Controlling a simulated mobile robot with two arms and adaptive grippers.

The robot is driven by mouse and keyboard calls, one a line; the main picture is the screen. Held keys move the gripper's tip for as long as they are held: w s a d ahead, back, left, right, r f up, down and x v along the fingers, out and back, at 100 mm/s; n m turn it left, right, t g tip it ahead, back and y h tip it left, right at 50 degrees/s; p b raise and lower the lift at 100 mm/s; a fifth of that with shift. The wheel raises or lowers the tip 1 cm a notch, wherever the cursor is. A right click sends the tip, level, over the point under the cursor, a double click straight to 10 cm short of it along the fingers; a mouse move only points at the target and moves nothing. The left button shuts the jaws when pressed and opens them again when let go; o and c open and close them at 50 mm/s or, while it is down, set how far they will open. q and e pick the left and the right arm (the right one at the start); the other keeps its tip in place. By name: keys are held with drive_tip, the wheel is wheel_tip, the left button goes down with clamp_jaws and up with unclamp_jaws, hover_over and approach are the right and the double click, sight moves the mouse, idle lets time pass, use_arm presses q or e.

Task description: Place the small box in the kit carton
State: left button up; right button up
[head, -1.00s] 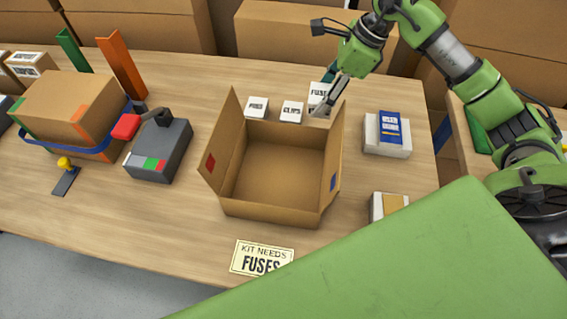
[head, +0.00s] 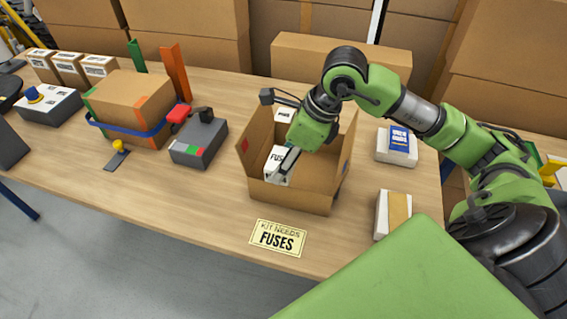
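The kit carton (head: 318,205) stands open on the table with its flaps up. The small white box marked "FUS…" (head: 277,168) is inside the carton's outline, near its left front side and tilted. My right gripper (head: 289,160) reaches down over the carton with its fingers at the box's right edge, and it looks shut on the box. The far finger is hidden, and I cannot tell whether the box touches the carton floor. A yellow card (head: 278,238) reading "KIT NEEDS FUSES" lies in front of the carton. My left gripper is not in view.
Another small white box (head: 284,115) shows behind the carton. A grey device with a red lever (head: 199,142) and a strapped box (head: 130,108) stand to the left. A white box with a blue booklet (head: 397,147) and a white-and-tan box (head: 392,214) are to the right.

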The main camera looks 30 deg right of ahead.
sight(283, 151)
drive_tip(key=w, duration=0.1)
drive_tip(key=w+d+f, duration=0.1)
drive_tip(key=w+d+p, duration=0.1)
drive_tip(key=shift+w+f, duration=0.3)
drive_tip(key=shift+w, duration=0.1)
drive_tip(key=w+d+f, duration=0.1)
drive_tip(key=f, duration=0.1)
drive_tip(key=w+f, duration=0.1)
drive_tip(key=w, duration=0.1)
drive_tip(key=w+d+f+p, duration=0.1)
drive_tip(key=f, duration=0.1)
drive_tip(key=shift+w+d+f, duration=0.15)
drive_tip(key=shift+d+f, duration=0.15)
drive_tip(key=shift+f, duration=0.05)
drive_tip(key=shift+w+d+f, duration=0.1)
drive_tip(key=shift+w+f, duration=0.15)
drive_tip(key=shift+f, duration=0.15)
wheel_tip(283, 151, down, 2)
drive_tip(key=shift+s+f+p, duration=0.1)
drive_tip(key=shift+f+p, duration=0.05)
drive_tip(key=shift+p, duration=0.7)
drive_tip(key=shift+f, duration=0.35)
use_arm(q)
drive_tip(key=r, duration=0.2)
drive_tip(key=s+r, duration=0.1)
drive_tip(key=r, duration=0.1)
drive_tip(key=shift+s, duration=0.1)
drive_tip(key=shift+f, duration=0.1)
use_arm(e)
drive_tip(key=shift+f, duration=0.1)
